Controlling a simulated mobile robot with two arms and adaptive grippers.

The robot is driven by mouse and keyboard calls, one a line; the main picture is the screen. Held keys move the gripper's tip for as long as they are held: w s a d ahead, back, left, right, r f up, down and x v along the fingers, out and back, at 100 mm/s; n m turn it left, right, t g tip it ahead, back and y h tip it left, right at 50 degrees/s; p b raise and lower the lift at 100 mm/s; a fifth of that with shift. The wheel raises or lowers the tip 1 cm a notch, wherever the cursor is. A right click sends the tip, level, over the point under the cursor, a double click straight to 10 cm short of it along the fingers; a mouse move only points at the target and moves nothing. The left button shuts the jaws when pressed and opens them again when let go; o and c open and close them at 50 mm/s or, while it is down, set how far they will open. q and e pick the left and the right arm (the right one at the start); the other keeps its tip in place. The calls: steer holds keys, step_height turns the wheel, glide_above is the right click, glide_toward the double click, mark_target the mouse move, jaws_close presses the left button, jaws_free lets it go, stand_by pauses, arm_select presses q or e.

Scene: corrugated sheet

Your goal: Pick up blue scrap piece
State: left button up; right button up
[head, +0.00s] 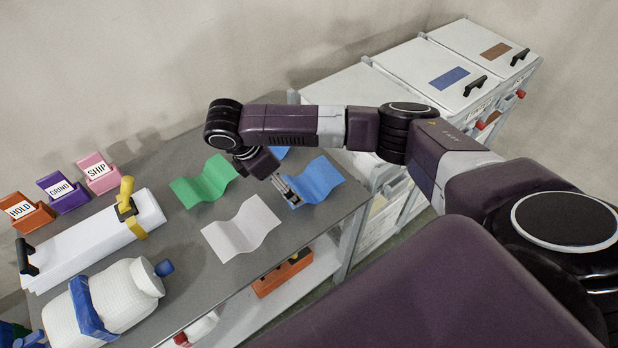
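A wavy blue scrap piece (320,180) lies on the grey workbench (215,285), near its right edge. My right gripper (291,199) reaches down at the left edge of this piece, its fingers overlapping that edge in the picture. Whether the fingers touch it or close on it is too small to tell. Another bit of blue (281,152) shows just behind my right arm, mostly hidden by it. My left gripper is not in view.
A green wavy sheet (205,182) and a white wavy sheet (241,230) lie nearby. White lidded cabinets (440,72) stand behind right.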

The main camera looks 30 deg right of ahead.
mark_target(309, 185)
steer(key=shift+d+f, duration=0.3)
steer(key=p+x, duration=0.1)
steer(key=x, duration=0.5)
steer(key=shift+w+f+p, duration=0.25)
steer(key=shift+f+p, duration=0.1)
steer(key=shift+f, duration=0.05)
steer(key=shift+c, duration=0.4)
steer(key=c, duration=1.2)
steer(key=shift+o, duration=0.2)
steer(key=shift+r, duration=0.1)
